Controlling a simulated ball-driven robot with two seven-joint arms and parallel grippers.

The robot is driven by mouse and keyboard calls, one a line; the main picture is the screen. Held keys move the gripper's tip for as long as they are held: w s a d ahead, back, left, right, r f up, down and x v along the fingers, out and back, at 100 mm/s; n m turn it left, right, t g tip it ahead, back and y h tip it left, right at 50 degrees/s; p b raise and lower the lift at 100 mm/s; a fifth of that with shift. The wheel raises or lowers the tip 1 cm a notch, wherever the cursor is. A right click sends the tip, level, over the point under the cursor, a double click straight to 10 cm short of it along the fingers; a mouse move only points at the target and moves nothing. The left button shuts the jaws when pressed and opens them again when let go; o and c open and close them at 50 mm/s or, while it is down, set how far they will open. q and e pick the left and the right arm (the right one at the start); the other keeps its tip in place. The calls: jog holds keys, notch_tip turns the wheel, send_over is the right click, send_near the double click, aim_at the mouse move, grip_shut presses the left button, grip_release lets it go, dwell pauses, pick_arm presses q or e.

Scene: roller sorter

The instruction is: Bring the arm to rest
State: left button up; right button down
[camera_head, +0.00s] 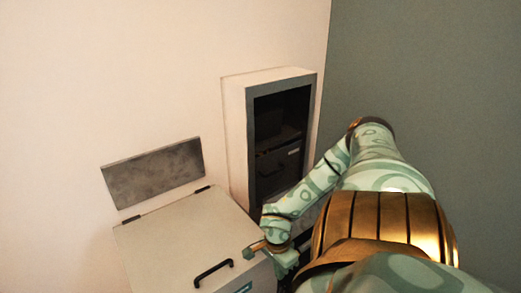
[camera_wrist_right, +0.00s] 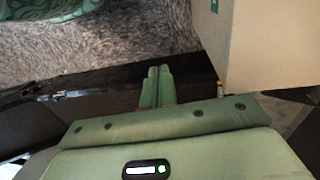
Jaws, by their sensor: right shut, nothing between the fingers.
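My right arm, patterned in pale green with bronze bands, comes in from the right in the head view. Its gripper (camera_head: 251,252) is low in front of the cabinet, beside the right edge of the white chest's lid. In the right wrist view the two green fingers (camera_wrist_right: 158,74) lie together, shut, with nothing between them. My left gripper is not in view.
The white chest (camera_head: 185,240) has a black handle (camera_head: 213,273) on its lid and a grey panel (camera_head: 153,174) behind it. A white cabinet (camera_head: 236,130) with a dark open front stands at the wall. A pale box side (camera_wrist_right: 265,45) and grey fuzzy surface (camera_wrist_right: 130,35) show in the wrist view.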

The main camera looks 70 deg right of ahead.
jog(key=w+a+f+m+t+y+p, duration=0.15)
jog(key=a+f+m+t, duration=0.35)
jog(key=m, duration=0.6)
jog(key=w+a+f+m+t+y+p, duration=0.1)
jog(key=w+a+f+m+t+y, duration=0.2)
jog(key=f+m, duration=0.55)
jog(key=s+a+f+m+g+h+p, duration=0.1)
jog(key=s+a+f+m+h, duration=0.2)
jog(key=s+f+m+h, duration=0.7)
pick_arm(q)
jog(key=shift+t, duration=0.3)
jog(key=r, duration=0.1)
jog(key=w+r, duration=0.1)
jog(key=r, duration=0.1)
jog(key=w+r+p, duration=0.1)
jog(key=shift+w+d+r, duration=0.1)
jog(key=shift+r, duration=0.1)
pick_arm(e)
jog(key=s+a+f+m+g+y, duration=0.1)
jog(key=s+a+m+g+y, duration=0.1)
jog(key=s+a+m, duration=0.4)
jog(key=s+a+f+m+g+y, duration=0.1)
jog(key=s+a+m+g+y, duration=0.2)
jog(key=s, duration=1)
jog(key=a+m, duration=0.2)
jog(key=m, duration=0.3)
jog(key=shift+a+f+m+g, duration=0.3)
jog(key=shift+a+m+g, duration=0.05)
jog(key=shift+a+g, duration=0.05)
jog(key=shift+s, duration=0.1)
